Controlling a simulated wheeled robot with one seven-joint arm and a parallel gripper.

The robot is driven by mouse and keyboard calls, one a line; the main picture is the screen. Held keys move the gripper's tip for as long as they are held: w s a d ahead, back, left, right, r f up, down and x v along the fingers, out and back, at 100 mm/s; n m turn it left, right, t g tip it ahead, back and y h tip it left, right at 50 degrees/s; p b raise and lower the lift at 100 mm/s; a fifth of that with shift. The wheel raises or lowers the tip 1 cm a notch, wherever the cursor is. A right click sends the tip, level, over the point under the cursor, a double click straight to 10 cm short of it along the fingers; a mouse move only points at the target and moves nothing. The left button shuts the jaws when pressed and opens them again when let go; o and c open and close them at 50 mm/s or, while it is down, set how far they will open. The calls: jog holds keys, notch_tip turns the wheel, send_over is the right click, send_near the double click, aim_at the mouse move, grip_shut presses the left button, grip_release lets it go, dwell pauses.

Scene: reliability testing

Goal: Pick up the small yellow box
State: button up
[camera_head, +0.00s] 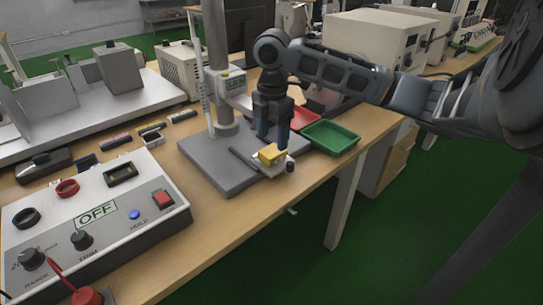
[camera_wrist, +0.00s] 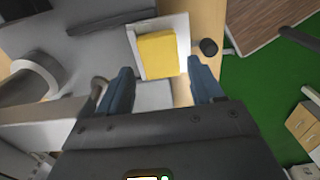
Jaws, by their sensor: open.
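The small yellow box (camera_head: 271,154) sits on a small pale plate at the right front edge of a grey stand base (camera_head: 215,178). My gripper (camera_head: 272,143) is just above and behind it, pointing down. In the wrist view the yellow box (camera_wrist: 158,54) lies ahead of and between the two blue fingers, and my gripper (camera_wrist: 160,80) is open with nothing between its fingertips. I cannot tell the exact height gap. The box's lower sides are partly hidden.
A grey post (camera_head: 216,60) rises from the base, left of my gripper. A green tray (camera_head: 330,138) and a red tray (camera_head: 305,118) lie to the right. A small black knob (camera_head: 290,167) is beside the box. A control box (camera_head: 95,215) stands front left.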

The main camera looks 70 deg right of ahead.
aim_at(272, 151)
jog(key=shift+f, duration=1.95)
jog(key=shift+c, duration=0.4)
jog(key=c, duration=0.7)
